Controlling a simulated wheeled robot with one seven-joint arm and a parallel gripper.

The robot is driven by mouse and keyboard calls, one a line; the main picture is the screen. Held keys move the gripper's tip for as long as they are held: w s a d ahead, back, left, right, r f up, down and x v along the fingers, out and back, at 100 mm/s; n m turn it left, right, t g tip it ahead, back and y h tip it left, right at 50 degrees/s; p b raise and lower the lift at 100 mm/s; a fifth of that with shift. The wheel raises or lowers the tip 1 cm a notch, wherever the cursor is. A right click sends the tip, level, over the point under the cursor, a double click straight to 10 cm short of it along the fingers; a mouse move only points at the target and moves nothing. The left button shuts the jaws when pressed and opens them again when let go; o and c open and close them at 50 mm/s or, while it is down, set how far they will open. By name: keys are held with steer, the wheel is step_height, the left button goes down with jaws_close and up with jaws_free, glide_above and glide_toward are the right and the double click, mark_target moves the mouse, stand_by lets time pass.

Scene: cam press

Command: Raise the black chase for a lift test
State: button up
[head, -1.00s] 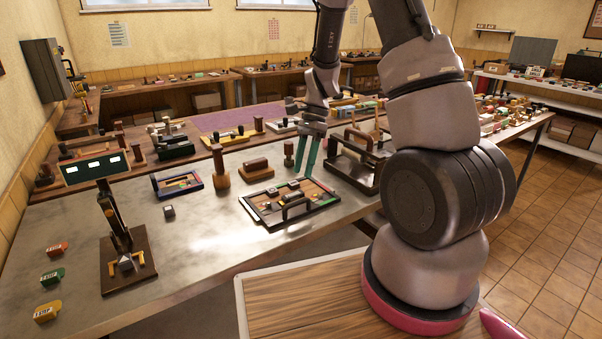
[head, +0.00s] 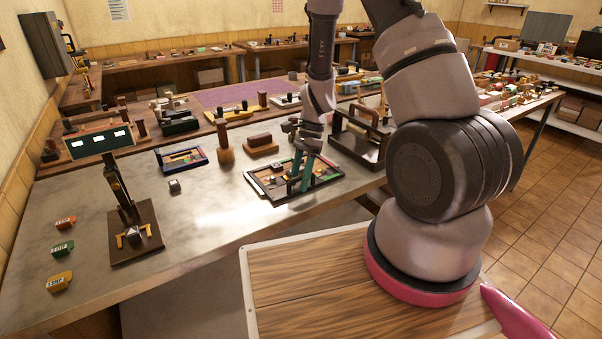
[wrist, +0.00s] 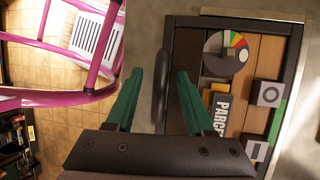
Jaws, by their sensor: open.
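The black chase (head: 322,184) is a shallow black-rimmed frame lying flat on the metal bench top, holding several coloured blocks and a round dial. In the wrist view the chase (wrist: 235,21) fills the right side, with a block lettered "PARC" partly seen. A dark rounded handle (wrist: 161,88) stands along its near side. My gripper (head: 298,187) is open and pointing down at that side. In the wrist view its green fingers (wrist: 159,74) lie one on each side of the handle, with gaps visible. Whether the fingertips reach below the handle bar is hard to tell.
A dark press-like stand (head: 135,232) is at the left, beside red, green and yellow tags (head: 60,281). A blue-rimmed tray (head: 182,158), wooden stamp (head: 224,145) and brown block (head: 261,144) lie behind. A dark framed device (head: 362,138) stands close right. Bare bench lies to the left.

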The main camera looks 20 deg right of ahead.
steer(key=shift+c, duration=0.2)
jaws_close()
steer(key=shift+r, duration=0.1)
stand_by(1.1)
